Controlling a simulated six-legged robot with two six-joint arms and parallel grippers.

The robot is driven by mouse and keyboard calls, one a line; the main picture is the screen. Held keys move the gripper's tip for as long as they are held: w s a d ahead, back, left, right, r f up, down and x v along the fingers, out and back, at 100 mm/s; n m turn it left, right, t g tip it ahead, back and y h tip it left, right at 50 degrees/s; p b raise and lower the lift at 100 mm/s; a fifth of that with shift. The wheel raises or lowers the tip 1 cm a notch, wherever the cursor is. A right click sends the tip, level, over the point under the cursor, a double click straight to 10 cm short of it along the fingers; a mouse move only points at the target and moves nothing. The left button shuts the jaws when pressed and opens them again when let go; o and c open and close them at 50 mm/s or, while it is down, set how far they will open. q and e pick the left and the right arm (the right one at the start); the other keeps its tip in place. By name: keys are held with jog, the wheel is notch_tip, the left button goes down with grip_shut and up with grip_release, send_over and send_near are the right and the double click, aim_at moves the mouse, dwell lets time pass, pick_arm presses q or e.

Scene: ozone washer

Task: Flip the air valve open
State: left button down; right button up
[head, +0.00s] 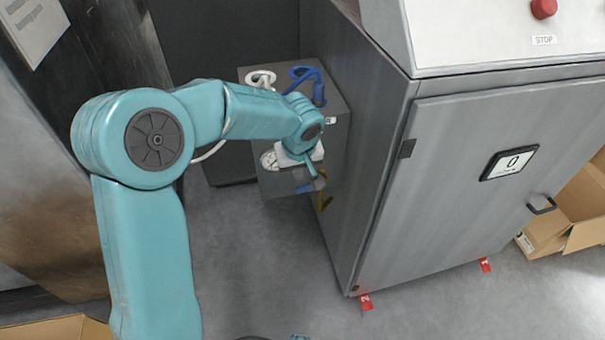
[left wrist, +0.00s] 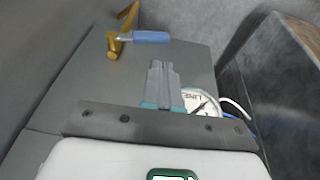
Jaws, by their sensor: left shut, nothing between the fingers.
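A valve lever with a blue grip on a brass-coloured fitting, which looks like the air valve, shows in the left wrist view (left wrist: 150,37) near the top. In the head view the blue grip (head: 306,187) shows low on the grey box, with the brass fitting (head: 325,201) beside it. My left gripper (head: 312,172) is shut and empty, in front of the box near the blue grip. In the left wrist view its fingertips (left wrist: 158,66) point towards the grip, with a visible gap between them.
A round gauge (head: 268,160) sits on the box beside the gripper; it also shows in the left wrist view (left wrist: 199,103). Blue pipe (head: 312,80) and a white fitting (head: 262,76) are on top of the box. The large grey cabinet (head: 450,180) stands close on the right.

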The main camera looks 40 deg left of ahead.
pick_arm(q)
jog(key=p+v, duration=0.1)
jog(key=v, duration=0.8)
jog(key=shift+s+a, duration=0.3)
jog(key=shift+s, duration=0.1)
jog(key=shift+r, duration=0.1)
